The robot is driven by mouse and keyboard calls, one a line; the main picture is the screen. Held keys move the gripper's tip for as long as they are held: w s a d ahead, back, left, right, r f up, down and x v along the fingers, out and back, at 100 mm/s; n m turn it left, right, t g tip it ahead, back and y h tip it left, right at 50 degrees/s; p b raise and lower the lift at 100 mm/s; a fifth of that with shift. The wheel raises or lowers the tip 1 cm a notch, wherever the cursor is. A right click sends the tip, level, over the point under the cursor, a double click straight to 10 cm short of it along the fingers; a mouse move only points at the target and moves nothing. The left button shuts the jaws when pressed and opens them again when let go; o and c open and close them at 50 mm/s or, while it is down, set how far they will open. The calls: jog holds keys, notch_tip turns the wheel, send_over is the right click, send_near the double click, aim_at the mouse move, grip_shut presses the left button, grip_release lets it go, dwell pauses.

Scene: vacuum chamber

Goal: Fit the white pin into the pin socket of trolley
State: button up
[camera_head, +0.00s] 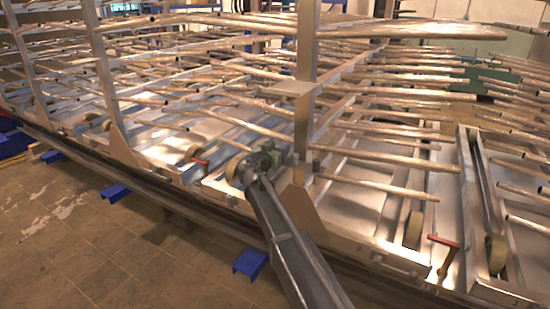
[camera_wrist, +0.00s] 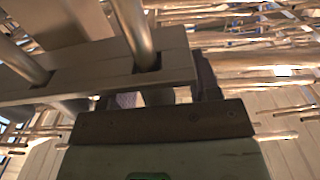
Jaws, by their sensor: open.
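My gripper (camera_head: 264,160) is at the end of my arm in the middle of the head view, low among the trolley frame's near-side parts. In the wrist view, its open jaws (camera_wrist: 160,97) lie beyond the brown bar, just under a pale plate (camera_wrist: 90,78). Two round rods meet dark slots in this plate. I cannot tell whether one of these is the pin socket. I cannot make out the white pin for certain in either view. A pale piece shows between the jaws, but I cannot tell what it is. The trolley frame (camera_head: 318,215) has metal side plates.
Many long metal rods (camera_head: 400,30) fill the space behind and above my gripper. An upright post (camera_head: 305,80) stands close behind it. Red-handled levers (camera_head: 444,241) and tan wheels (camera_head: 414,228) sit along the near edge. The tiled floor (camera_head: 90,240) at front left is mostly clear.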

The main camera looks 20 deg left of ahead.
aim_at(282, 124)
jog(key=c, duration=1)
jog(key=shift+r, duration=0.1)
jog(key=shift+r+p, duration=0.2)
jog(key=shift+p, duration=0.1)
notch_tip(282, 124, up, 8)
jog(key=p, duration=0.7)
jog(key=shift+s+f, duration=0.1)
jog(key=shift+f, duration=0.15)
jog(key=shift+c, duration=0.2)
jog(key=shift+s+f, duration=0.25)
jog(key=shift+s, duration=0.25)
jog(key=shift+s+f, duration=0.25)
jog(key=shift+s, duration=0.2)
jog(key=s+a, duration=0.2)
jog(key=s, duration=1.4)
jog(key=shift+a+b, duration=0.3)
jog(key=shift+a, duration=0.05)
